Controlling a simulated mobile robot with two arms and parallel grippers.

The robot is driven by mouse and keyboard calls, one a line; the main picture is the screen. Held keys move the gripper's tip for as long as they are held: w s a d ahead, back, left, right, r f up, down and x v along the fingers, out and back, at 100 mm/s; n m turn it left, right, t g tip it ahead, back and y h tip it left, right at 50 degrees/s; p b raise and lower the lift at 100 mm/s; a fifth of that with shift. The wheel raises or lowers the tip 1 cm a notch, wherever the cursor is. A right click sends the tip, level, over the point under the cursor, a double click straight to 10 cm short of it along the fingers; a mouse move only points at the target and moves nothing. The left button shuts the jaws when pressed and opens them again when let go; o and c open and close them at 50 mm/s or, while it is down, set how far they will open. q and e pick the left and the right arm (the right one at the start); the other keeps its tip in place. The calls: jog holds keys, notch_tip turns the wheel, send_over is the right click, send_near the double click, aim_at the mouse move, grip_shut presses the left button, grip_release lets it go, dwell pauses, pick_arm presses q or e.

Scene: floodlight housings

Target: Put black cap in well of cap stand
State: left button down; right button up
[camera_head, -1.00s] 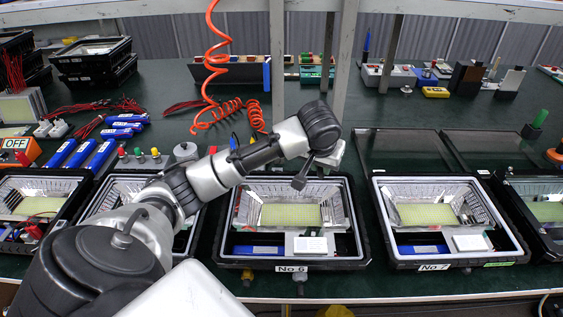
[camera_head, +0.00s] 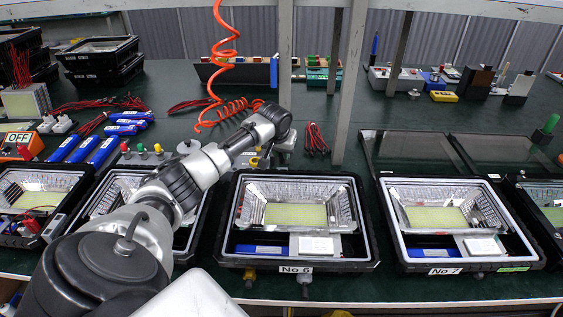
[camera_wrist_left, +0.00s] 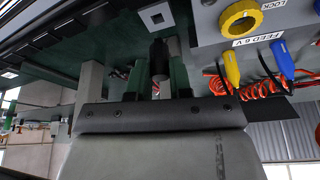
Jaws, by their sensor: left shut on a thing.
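In the left wrist view, my left gripper (camera_wrist_left: 157,82) is shut on a dark upright cylinder, which looks like the black cap (camera_wrist_left: 158,56). A pale square with a dark hole (camera_wrist_left: 155,16) shows just beyond the cap, apart from it as far as I can see. It may be the well of the cap stand, but I cannot tell for sure. In the head view my left wrist hides the fingers and the cap. My right gripper is not in view.
A grey box with a yellow ring (camera_wrist_left: 240,18) and a blue plug (camera_wrist_left: 282,58) is close beside the gripper. In the head view, housing No 6 (camera_head: 298,262) and housing No 7 (camera_head: 450,262) stand along the front. An orange coiled cord (camera_head: 226,45) hangs behind the arm.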

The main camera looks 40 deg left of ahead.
aim_at(281, 160)
pick_arm(q)
jog(key=shift+f, duration=2.05)
jog(key=c, duration=1)
grip_release()
jog(key=shift+f, duration=0.1)
jog(key=p+v, duration=0.1)
jog(key=v, duration=1.1)
